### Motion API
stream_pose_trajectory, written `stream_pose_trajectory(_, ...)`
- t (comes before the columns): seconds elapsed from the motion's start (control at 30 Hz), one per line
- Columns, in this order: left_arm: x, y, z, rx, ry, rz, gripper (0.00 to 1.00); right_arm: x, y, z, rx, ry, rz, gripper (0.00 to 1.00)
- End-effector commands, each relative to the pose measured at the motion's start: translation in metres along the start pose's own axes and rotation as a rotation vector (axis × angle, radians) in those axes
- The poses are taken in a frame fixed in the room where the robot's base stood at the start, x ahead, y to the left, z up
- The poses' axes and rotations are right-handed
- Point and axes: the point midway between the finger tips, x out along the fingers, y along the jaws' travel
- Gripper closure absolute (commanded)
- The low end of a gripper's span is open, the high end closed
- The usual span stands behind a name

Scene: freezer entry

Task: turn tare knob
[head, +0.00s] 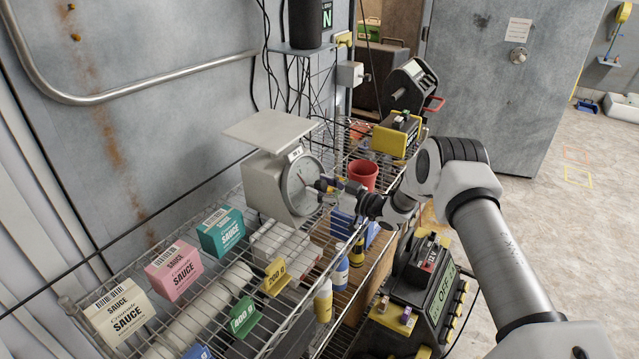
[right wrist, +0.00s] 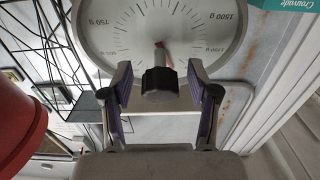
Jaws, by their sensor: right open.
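A grey scale (head: 265,180) with a flat top plate (head: 272,130) and a round dial (head: 304,180) stands on the wire shelf. In the right wrist view its dial (right wrist: 160,30) shows upside-down numbers and a red needle, with a black tare knob (right wrist: 159,84) sticking out. My right gripper (head: 325,184) is in front of the dial. In the right wrist view the right gripper (right wrist: 160,88) is open, with one finger on each side of the knob and a gap visible on both sides. My left gripper is not in view.
A wire shelf (head: 75,305) holds sauce boxes, including a pink one (head: 174,269) and a teal one (head: 221,232), and weight labels (head: 276,278). A red cup (head: 362,174) stands just behind my right gripper. A yellow-and-black device (head: 397,134) sits farther back. Floor at the right is open.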

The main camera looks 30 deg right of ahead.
Motion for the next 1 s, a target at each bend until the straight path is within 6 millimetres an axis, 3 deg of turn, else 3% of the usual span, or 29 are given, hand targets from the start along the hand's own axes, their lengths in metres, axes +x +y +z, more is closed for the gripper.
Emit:
stream_pose_trajectory(0.2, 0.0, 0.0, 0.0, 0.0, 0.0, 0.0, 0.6, 0.001, 0.0, 0.0, 0.001, 0.001, 0.001, 0.4)
stream_pose_trajectory(0.37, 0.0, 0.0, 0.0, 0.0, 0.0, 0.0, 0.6, 0.001, 0.0, 0.0, 0.001, 0.001, 0.001, 0.97)
stream_pose_trajectory(0.4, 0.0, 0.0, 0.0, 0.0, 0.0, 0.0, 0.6, 0.001, 0.0, 0.0, 0.0, 0.001, 0.001, 1.0)
stream_pose_trajectory(1.0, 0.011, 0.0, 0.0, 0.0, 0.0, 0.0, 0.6, 0.001, -0.001, 0.002, 0.126, 0.001, 0.05, 1.0)
